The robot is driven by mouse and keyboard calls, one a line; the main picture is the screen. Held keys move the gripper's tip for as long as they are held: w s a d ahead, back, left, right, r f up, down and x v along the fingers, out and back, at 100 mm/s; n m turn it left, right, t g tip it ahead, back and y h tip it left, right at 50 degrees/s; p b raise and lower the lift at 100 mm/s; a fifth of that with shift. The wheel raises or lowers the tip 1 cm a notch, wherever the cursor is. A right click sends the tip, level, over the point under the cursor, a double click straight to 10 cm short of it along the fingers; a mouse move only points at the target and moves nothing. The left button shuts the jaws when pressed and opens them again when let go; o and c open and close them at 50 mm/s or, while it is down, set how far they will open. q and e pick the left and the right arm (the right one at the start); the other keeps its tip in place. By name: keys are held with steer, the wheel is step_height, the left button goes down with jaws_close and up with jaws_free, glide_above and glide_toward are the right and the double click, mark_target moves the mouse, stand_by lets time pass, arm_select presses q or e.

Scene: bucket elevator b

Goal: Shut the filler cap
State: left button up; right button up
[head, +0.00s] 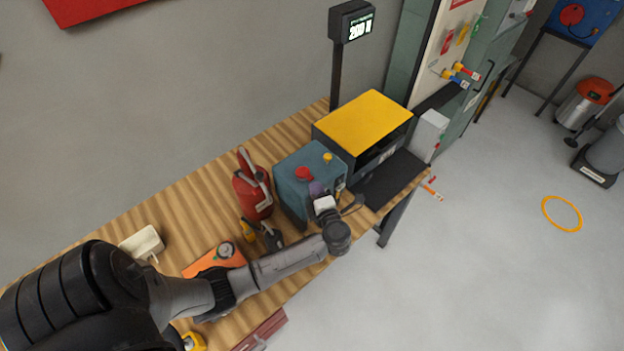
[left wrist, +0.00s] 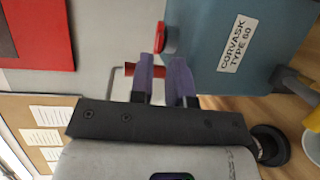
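The filler cap appears to be the red round piece (head: 304,173) on top of the blue-grey box (head: 296,196). In the left wrist view the red piece (left wrist: 167,40) sits at the edge of the box labelled CORVASK TYPE 60 (left wrist: 222,45). Its hinge and exact angle are not clear. My left gripper (head: 317,188) is over the box, close beside the red piece. In the left wrist view its two purple fingers (left wrist: 163,76) stand apart with a gap. A small dark-red piece (left wrist: 130,69) shows behind them; I cannot tell what it belongs to.
A black machine with a yellow top (head: 363,120) stands right of the box. A red canister (head: 250,195) stands to its left. An orange item (head: 215,257) lies on the wooden bench (head: 190,208) near my arm. A yellow knob (head: 328,157) is on the box top.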

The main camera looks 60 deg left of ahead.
mark_target(305, 174)
arm_select(q)
steer(key=shift+x, duration=2)
jaws_close()
